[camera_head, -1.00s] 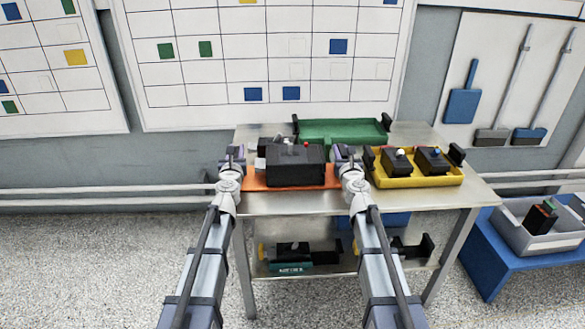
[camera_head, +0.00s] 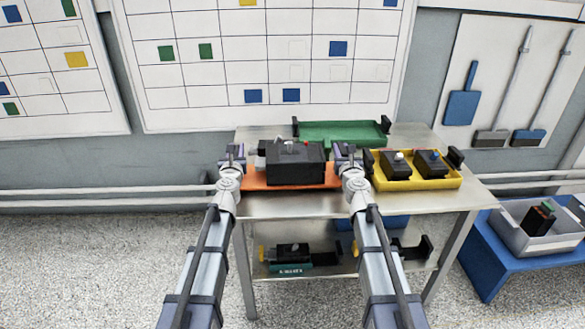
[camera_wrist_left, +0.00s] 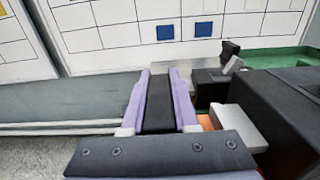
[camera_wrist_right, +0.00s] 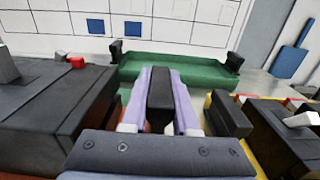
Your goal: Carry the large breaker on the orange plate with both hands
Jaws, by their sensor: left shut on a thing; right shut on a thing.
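The large black breaker (camera_head: 295,163) sits upright on the orange plate (camera_head: 262,183), towards the table's left side. It has a grey lever and a small red button (camera_wrist_right: 76,62) on top. My left gripper (camera_head: 233,155) is at the plate's left end, its purple fingers shut on a black handle (camera_wrist_left: 159,110). My right gripper (camera_head: 346,155) is at the right end, shut on the other black handle (camera_wrist_right: 160,92). The breaker lies between the two grippers. I cannot tell whether there is a gap under the plate.
A green tray (camera_head: 342,134) lies behind on the metal table (camera_head: 400,203). A yellow tray (camera_head: 425,184) with two small breakers stands close to my right gripper. The table's front strip is bare. A grey bin (camera_head: 530,240) stands on a blue stand at right.

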